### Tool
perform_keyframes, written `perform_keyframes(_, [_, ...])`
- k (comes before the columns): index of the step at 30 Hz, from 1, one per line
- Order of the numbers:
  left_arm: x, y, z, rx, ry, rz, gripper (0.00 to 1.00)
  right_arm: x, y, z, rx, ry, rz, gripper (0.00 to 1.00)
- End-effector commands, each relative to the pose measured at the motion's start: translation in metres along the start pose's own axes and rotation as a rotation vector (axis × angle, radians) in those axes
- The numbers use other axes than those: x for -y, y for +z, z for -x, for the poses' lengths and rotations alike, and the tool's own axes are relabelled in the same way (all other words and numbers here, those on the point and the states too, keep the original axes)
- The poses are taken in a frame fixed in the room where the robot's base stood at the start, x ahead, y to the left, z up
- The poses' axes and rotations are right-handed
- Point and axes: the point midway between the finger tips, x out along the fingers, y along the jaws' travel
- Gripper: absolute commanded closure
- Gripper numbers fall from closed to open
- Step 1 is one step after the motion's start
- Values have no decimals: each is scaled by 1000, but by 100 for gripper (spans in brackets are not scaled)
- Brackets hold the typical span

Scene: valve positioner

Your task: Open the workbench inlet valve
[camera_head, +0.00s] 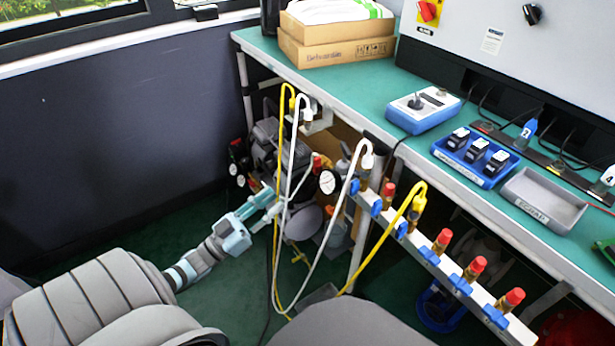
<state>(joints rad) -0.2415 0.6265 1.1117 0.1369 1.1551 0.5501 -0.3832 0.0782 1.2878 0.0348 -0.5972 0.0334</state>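My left gripper (272,207) reaches in from the left, below the bench's left end. Its two teal fingers look parted, with nothing clearly between them; thin hoses overlap the tips. A pale rail (430,257) along the bench front carries several red-capped fittings and small blue valve handles (377,207). The gripper is left of this rail and apart from it. A white fitting (313,115) with hose ends sits at the bench's left corner. No label shows which valve is the inlet valve, and I cannot tell its position. My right gripper is out of view.
White hoses (325,228) and yellow hoses (372,262) hang in loops near my gripper. Behind them are dial gauges (327,182) and a compressor-like machine. The green workbench (360,88) holds a cardboard box (335,50), a blue device (424,110) and trays. The floor at left is clear.

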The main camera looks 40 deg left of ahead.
Motion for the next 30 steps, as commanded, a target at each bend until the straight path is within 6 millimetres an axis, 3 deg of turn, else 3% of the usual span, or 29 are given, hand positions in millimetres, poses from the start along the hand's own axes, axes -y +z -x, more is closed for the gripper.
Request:
perform_keyframes(9, [0,-1,-89,-3,-2,-1,72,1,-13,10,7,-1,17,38])
perform_keyframes(13, [0,0,-113,0,-2,-1,72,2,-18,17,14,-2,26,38])
perform_keyframes(23, [0,0,-125,4,-4,-1,72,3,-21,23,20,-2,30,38])
perform_keyframes(29, [1,0,-124,4,-5,-1,100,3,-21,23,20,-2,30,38])
perform_keyframes(30, [1,0,-124,4,-5,-2,100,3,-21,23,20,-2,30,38])
